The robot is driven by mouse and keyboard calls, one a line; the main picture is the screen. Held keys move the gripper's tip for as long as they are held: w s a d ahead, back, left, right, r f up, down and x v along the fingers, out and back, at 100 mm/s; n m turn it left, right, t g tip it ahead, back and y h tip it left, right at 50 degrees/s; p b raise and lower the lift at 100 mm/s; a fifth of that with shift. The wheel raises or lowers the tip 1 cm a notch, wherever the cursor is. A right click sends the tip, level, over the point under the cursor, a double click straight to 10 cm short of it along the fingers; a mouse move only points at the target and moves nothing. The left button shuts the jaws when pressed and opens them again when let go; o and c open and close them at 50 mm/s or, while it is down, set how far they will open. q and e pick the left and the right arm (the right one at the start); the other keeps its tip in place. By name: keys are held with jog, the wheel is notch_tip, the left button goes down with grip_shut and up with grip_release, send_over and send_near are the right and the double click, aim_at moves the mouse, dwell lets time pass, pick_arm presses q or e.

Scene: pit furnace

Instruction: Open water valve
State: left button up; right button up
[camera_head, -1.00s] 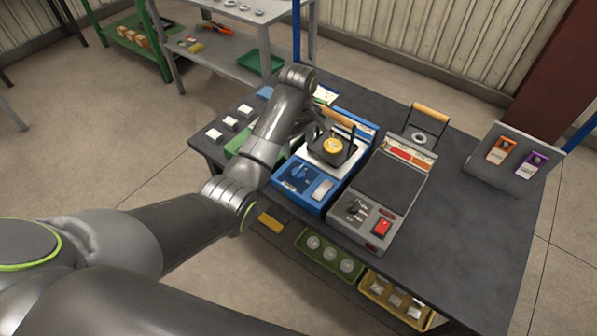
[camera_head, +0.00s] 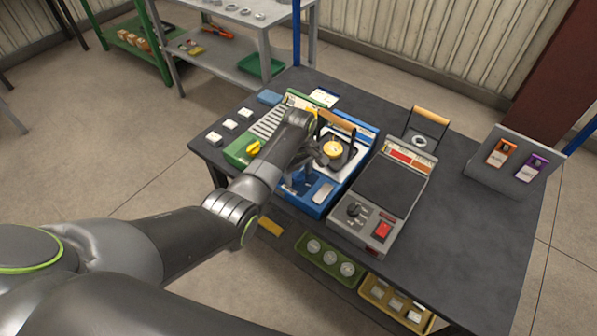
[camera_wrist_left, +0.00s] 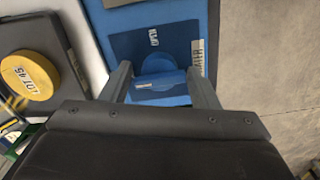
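A blue unit (camera_head: 318,206) sits on the dark workbench. Its blue valve handle (camera_wrist_left: 158,82) shows in the left wrist view on a dark blue plate (camera_wrist_left: 185,45). In the head view my left arm and gripper (camera_head: 297,183) hang over this unit and hide most of the handle. In the left wrist view my left gripper (camera_wrist_left: 160,88) has its two fingers apart, one on each side of the handle. Gaps show between the fingers and the handle's ends. My right gripper is not in view.
A yellow disc (camera_head: 332,149) marked LOT 45 sits on a black holder beside my gripper. A green unit with a yellow knob (camera_head: 253,148) is to the left. A grey unit (camera_head: 392,185) with a red switch is to the right.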

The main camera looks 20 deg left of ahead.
pick_arm(q)
jog(key=c, duration=0.6)
jog(key=shift+r+m+p, duration=0.2)
jog(key=shift+m+p, duration=1)
jog(key=shift+m, duration=0.2)
jog(key=m+p, duration=0.2)
jog(key=m, duration=0.2)
jog(key=shift+m, duration=0.3)
jog(key=m+p, duration=0.2)
jog(key=m, duration=0.3)
jog(key=shift+f, duration=0.1)
jog(key=m, duration=0.5)
jog(key=shift+p, duration=0.3)
jog(key=shift+w+m, duration=0.1)
jog(key=shift+m, duration=0.3)
jog(key=o, duration=0.7)
